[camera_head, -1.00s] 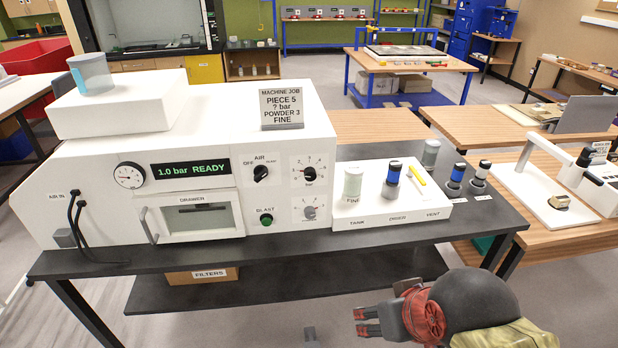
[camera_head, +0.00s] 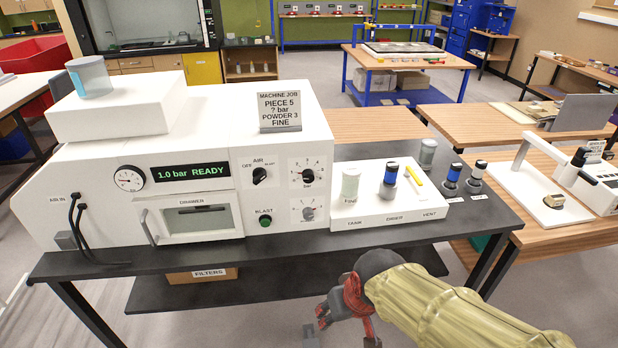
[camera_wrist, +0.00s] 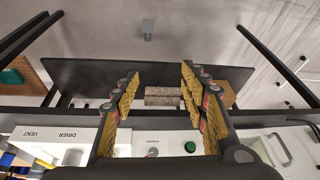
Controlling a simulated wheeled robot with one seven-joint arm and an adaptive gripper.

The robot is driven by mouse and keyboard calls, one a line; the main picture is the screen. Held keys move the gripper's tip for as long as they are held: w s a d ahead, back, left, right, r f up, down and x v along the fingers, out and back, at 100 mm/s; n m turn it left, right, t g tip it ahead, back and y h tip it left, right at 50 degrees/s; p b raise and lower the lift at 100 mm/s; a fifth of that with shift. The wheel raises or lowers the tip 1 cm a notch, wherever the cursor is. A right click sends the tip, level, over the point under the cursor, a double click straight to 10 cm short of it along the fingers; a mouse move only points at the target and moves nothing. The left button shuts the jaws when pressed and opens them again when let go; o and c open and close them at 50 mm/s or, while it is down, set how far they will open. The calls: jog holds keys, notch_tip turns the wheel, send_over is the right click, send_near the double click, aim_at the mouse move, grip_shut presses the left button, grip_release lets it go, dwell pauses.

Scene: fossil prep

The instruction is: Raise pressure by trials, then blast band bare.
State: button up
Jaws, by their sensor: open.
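The blasting machine (camera_head: 290,110) has a green display (camera_head: 192,172) reading "1.0 bar READY" and a round gauge (camera_head: 129,178). The black AIR knob (camera_head: 260,175), bar knob (camera_head: 309,175), smaller grey knob (camera_head: 308,213) and green BLAST button (camera_head: 265,222) are on its front. The drawer (camera_head: 200,218) looks shut. A sign (camera_head: 281,108) reads "PIECE 5, ? bar, POWDER 3, FINE". My gripper (camera_head: 345,328) is open, in front of the bench and below the panel. In the wrist view its spread fingers (camera_wrist: 160,90) frame a mottled brown block; I cannot tell its place. No band is discernible.
A white base (camera_head: 345,221) labelled TANK, DRIER, VENT holds a FINE jar (camera_head: 350,185), a blue-banded canister (camera_head: 389,180) and a yellow lever (camera_head: 414,180). More canisters (camera_head: 452,180) stand right. A filters box (camera_head: 203,275) is under the bench. Hoses (camera_head: 80,220) hang at left.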

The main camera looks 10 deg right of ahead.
jog(key=w+a+f+t, duration=0.3)
jog(key=w+f, duration=0.1)
jog(key=w, duration=0.6)
jog(key=t+h+p, duration=0.1)
jog(key=t+h, duration=0.1)
jog(key=t, duration=0.9)
send_near(309, 179)
jog(key=w, duration=0.9)
jog(key=shift+w+d+f, duration=0.15)
jog(key=shift+w+d, duration=0.15)
jog(key=shift+c, duration=1.2)
grip_shut()
